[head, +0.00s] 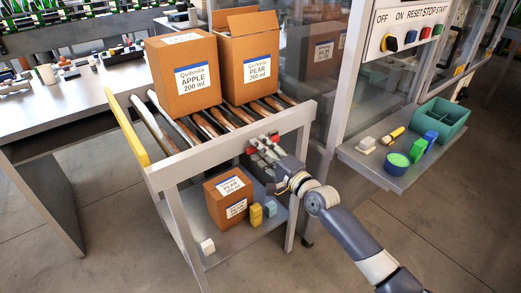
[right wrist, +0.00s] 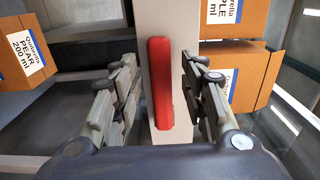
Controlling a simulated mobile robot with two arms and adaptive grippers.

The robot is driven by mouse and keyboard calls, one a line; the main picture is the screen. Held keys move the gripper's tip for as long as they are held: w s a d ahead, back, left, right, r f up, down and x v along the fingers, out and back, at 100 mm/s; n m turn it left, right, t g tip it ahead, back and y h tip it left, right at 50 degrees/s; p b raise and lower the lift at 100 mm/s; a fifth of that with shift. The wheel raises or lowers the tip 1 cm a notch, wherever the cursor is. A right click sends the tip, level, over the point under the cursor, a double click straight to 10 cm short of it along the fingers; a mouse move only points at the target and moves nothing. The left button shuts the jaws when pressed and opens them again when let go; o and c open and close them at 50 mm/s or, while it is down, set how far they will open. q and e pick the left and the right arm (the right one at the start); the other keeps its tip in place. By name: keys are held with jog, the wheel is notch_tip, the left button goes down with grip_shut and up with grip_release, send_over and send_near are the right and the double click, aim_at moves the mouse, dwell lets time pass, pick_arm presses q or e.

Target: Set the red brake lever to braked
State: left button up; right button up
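The red brake lever (right wrist: 160,85) is a rounded red bar on the pale metal beam (right wrist: 163,18) of the roller cart, seen close in the right wrist view. In the head view a bit of its red (head: 251,150) shows at the cart's front rail, partly covered by my gripper. My right gripper (head: 268,149) is at that rail. In the right wrist view its two fingers (right wrist: 161,88) are apart, one on each side of the lever, with a gap showing on both sides. My left gripper is in neither view.
The roller cart (head: 233,146) carries an APPLE box (head: 171,97) and an open PEAR box (head: 236,91). Its lower shelf (head: 232,244) holds another PEAR box (head: 224,214) and small blocks. A side shelf (head: 366,166) with a green bin (head: 452,112) stands at the right.

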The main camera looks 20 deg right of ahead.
jog(key=shift+w+a, duration=0.15)
jog(key=shift+w, duration=0.3)
grip_shut()
